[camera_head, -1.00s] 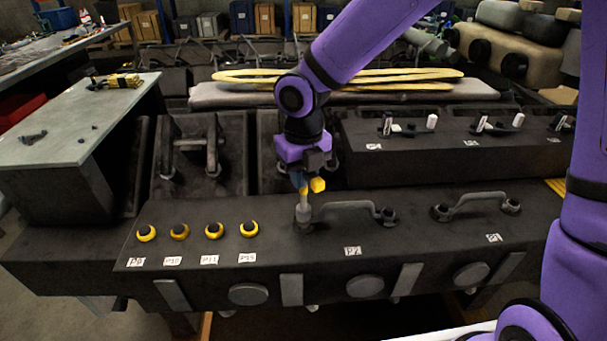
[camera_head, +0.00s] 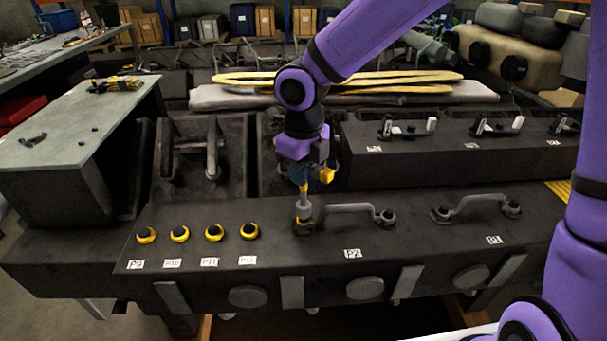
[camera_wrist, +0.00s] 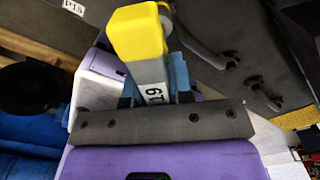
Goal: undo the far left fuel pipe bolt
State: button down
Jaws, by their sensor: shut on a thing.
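My gripper (camera_head: 299,178) points down over the engine block and is shut on a socket tool (camera_head: 304,202) with a grey shaft. In the wrist view the tool (camera_wrist: 140,38) shows a yellow end block and a grey bar marked 19, between blue fingers. The tool's lower end stands upright over the left end of the left fuel pipe (camera_head: 348,208), labelled P2. A yellow ring shows around its foot there. The far left bolt is hidden under the tool, so I cannot tell how well it is seated.
The right fuel pipe (camera_head: 470,198) has a bolt at each end. Several yellow-ringed dark caps (camera_head: 214,233) stand in a row left of the tool. A grey bench (camera_head: 60,150) lies at the left. White-handled parts (camera_head: 410,130) sit on the raised block behind.

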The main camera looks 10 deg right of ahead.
jog(key=m, duration=0.4)
jog(key=shift+m, duration=0.3)
jog(key=m, duration=0.3)
jog(key=shift+m, duration=0.4)
jog(key=m, duration=0.3)
jog(key=shift+m, duration=0.4)
jog(key=m, duration=0.8)
jog(key=shift+m, duration=0.4)
jog(key=m, duration=0.3)
jog(key=shift+m, duration=0.3)
jog(key=m, duration=0.8)
jog(key=shift+m, duration=0.3)
jog(key=shift+f, duration=0.15)
